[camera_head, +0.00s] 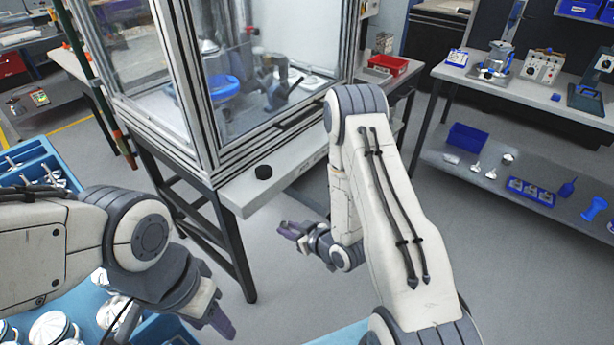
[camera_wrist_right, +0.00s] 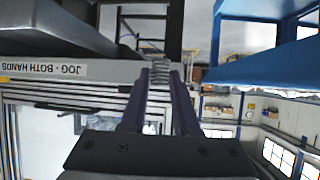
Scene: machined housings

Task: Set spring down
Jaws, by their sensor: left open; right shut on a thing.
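The spring (camera_wrist_right: 156,66) is a small pale metal coil in the right wrist view, between the purple fingertips of my right gripper (camera_wrist_right: 158,80). The gripper is shut on it. In the head view my right gripper (camera_head: 285,230) hangs over open floor, in front of and below the ledge of the glazed machine; the spring cannot be made out there. My left gripper (camera_head: 215,318) is open at the lower left, beside the blue trays, and no object shows between its fingers.
The glazed machine (camera_head: 203,90) has a light front ledge (camera_head: 240,195) with a black button (camera_head: 263,172). Its label (camera_wrist_right: 45,71) shows in the right wrist view. A blue tray (camera_head: 50,155) with metal parts lies left. A bench (camera_head: 540,98) stands right. Grey floor between is clear.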

